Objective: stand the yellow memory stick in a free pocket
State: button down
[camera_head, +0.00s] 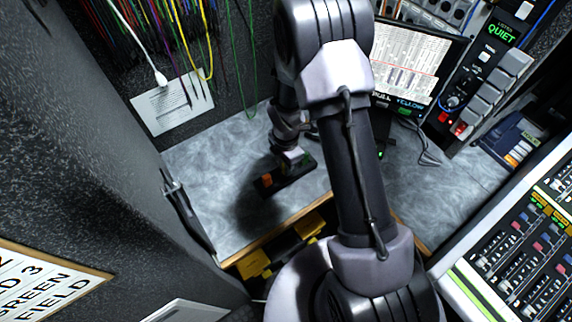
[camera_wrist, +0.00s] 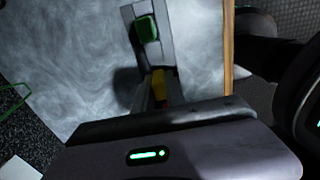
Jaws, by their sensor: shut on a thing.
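The yellow memory stick (camera_wrist: 158,85) shows as a small yellow piece between my gripper's fingers (camera_wrist: 160,92) in the wrist view. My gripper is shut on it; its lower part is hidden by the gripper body. Just beyond it is a narrow grey holder (camera_wrist: 127,12) with a green stick (camera_wrist: 147,28) in it. In the head view my gripper (camera_head: 290,158) is low over the dark holder (camera_head: 283,181), which shows a small orange piece (camera_head: 265,180) at its left end. I cannot tell whether the yellow stick touches the holder, nor see its free pockets clearly.
The holder sits on a grey marbled counter (camera_head: 210,175) with a wooden front edge (camera_head: 265,242). Hanging cables (camera_head: 180,40) and a paper sheet (camera_head: 172,103) are behind left. A monitor (camera_head: 413,60) and a button panel (camera_head: 490,75) stand right. Counter left of the holder is clear.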

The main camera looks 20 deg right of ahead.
jog(key=shift+f, duration=0.4)
jog(key=c, duration=1.3)
grip_release()
jog(key=shift+r, duration=0.1)
notch_tip(320, 180, up, 17)
jog(key=p, duration=0.6)
jog(key=shift+r, duration=0.2)
